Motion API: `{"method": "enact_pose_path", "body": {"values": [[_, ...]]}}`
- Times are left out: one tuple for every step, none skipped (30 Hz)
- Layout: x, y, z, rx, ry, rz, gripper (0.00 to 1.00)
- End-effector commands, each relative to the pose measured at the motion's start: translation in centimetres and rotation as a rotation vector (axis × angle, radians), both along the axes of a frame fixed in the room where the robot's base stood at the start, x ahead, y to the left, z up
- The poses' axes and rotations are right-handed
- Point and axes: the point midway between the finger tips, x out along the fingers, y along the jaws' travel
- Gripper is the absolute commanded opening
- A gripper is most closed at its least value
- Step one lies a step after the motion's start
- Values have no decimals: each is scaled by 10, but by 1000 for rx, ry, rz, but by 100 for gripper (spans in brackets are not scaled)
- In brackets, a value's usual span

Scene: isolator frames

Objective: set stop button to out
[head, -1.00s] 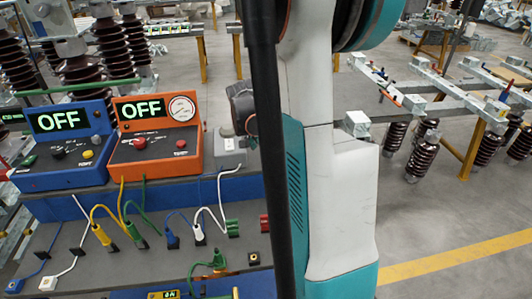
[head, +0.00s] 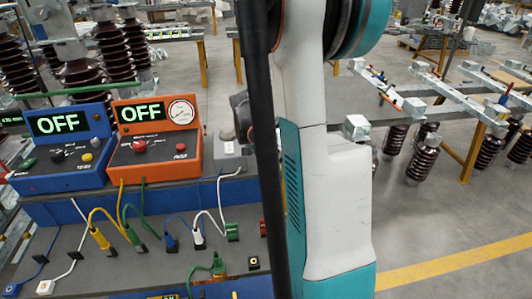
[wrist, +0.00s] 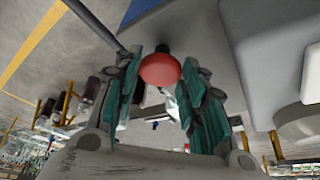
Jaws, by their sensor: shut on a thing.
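The stop button (wrist: 160,71) is a red round cap on a short black stem, on the side of a grey box (wrist: 278,38) in the wrist view. My gripper (wrist: 164,62) has its green-padded fingers on either side of the red cap and is shut on it. In the head view the grey box (head: 229,150) with a white switch stands right of the orange unit. There, my arm hides the button and most of the gripper.
An orange unit (head: 155,160) and a blue unit (head: 62,178) both read OFF. Several coloured cables plug into the grey panel (head: 95,268) in front of them. Insulator racks (head: 470,145) stand at the right. Open floor (head: 440,215) lies right of my arm.

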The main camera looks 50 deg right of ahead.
Motion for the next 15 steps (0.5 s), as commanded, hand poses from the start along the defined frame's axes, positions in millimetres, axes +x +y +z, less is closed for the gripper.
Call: {"method": "enact_pose_path", "body": {"values": [[0, 0, 7, 0, 0, 0, 0], [0, 0, 11, 0, 0, 0, 0], [0, 0, 15, 0, 0, 0, 0], [0, 0, 17, 0, 0, 0, 0], [0, 0, 18, 0, 0, 0, 0], [0, 0, 17, 0, 0, 0, 0], [0, 0, 17, -1, 0, 0, 0], [0, 0, 16, -1, 0, 0, 0], [0, 0, 16, -1, -1, 0, 0], [0, 0, 16, -2, -1, 0, 0], [1, -1, 16, -2, -1, 0, 0], [1, -1, 16, -2, -1, 0, 40], [1, -1, 17, -2, -1, 0, 47], [1, -1, 17, -2, -1, 0, 54], [1, -1, 16, -2, -1, 0, 59]]}}
